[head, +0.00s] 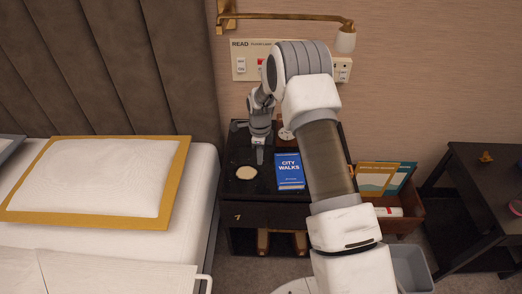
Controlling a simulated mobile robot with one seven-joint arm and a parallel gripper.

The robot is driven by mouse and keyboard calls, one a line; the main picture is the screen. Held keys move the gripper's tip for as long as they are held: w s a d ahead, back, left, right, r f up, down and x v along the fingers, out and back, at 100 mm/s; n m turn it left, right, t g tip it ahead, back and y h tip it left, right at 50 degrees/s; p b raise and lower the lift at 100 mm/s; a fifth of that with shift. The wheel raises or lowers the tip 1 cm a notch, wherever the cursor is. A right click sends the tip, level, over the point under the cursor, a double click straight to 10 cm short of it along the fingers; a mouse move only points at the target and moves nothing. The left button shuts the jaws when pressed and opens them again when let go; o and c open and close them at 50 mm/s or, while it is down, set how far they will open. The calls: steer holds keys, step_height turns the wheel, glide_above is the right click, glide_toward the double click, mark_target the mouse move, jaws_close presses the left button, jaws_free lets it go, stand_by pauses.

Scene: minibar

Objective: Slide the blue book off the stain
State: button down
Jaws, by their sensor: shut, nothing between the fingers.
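The blue book (289,179), marked "CITY WALKS", lies flat on the black nightstand (238,190), right of its middle. My gripper (259,157) points down over the nightstand, just left of the book's back left corner. Its fingers are shut and empty. I cannot tell whether it touches the book or the top. A round cream disc or patch (246,173) is on the top to the left of the book, apart from it. No stain can be made out for sure; any part under the book is hidden.
A small round clock-like thing (286,134) stands behind the book, partly hidden by my arm. The bed (190,200) is close on the left.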

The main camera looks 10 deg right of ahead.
mark_target(284, 166)
step_height(284, 166, down, 2)
steer(key=shift+f, duration=0.25)
steer(key=d, duration=0.1)
steer(key=s+d+b, duration=0.1)
steer(key=d, duration=0.1)
steer(key=shift+s+d, duration=0.1)
steer(key=shift+d, duration=0.3)
steer(key=d, duration=0.2)
steer(key=s+d, duration=0.1)
steer(key=d, duration=0.1)
steer(key=shift+s+d, duration=0.1)
steer(key=shift+s, duration=0.1)
steer(key=shift+r, duration=0.1)
